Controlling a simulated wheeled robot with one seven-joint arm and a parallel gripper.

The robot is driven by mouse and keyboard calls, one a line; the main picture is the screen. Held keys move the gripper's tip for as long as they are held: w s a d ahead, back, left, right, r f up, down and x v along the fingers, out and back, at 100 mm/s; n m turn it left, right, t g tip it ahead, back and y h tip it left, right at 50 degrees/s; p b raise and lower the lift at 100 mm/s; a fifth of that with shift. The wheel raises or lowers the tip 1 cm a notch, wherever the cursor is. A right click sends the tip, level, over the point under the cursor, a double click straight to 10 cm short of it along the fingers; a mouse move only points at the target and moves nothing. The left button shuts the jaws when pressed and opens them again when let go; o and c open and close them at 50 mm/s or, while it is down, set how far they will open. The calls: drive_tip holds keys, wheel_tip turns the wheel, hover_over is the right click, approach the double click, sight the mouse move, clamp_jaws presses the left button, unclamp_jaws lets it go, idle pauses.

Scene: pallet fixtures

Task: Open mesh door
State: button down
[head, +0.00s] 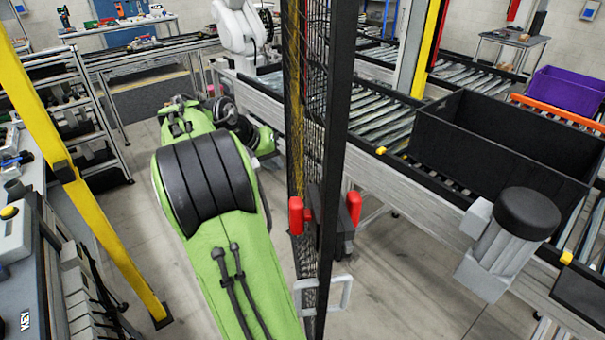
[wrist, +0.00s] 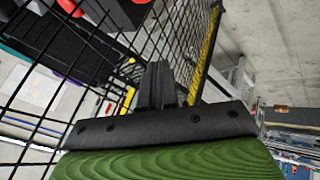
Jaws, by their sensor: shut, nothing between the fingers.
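The mesh door (head: 337,110) stands upright in the middle of the head view, a black frame with wire mesh seen almost edge-on. A pale handle (head: 345,292) and red latch grips (head: 296,216) sit low on its near edge. My green arm reaches forward to the left of the door. My gripper is hard to make out in the head view, hidden by the arm. In the wrist view my gripper (wrist: 156,78) is shut and empty. Its dark fingers appear close to black wire mesh (wrist: 103,92); whether they touch it I cannot tell.
A yellow post (head: 88,205) stands at left, with shelving (head: 95,130) behind it. Right of the door are a roller conveyor, a black crate (head: 500,140) and a grey motor (head: 505,245). Floor is open beyond my arm, towards a back table.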

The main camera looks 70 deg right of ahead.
sight(311, 179)
drive_tip(key=s+d+f, duration=0.1)
drive_tip(key=d+f, duration=0.1)
drive_tip(key=s+d+f, duration=0.2)
drive_tip(key=s+d+f+b, duration=0.1)
drive_tip(key=d+f, duration=0.1)
drive_tip(key=shift+s+d, duration=0.25)
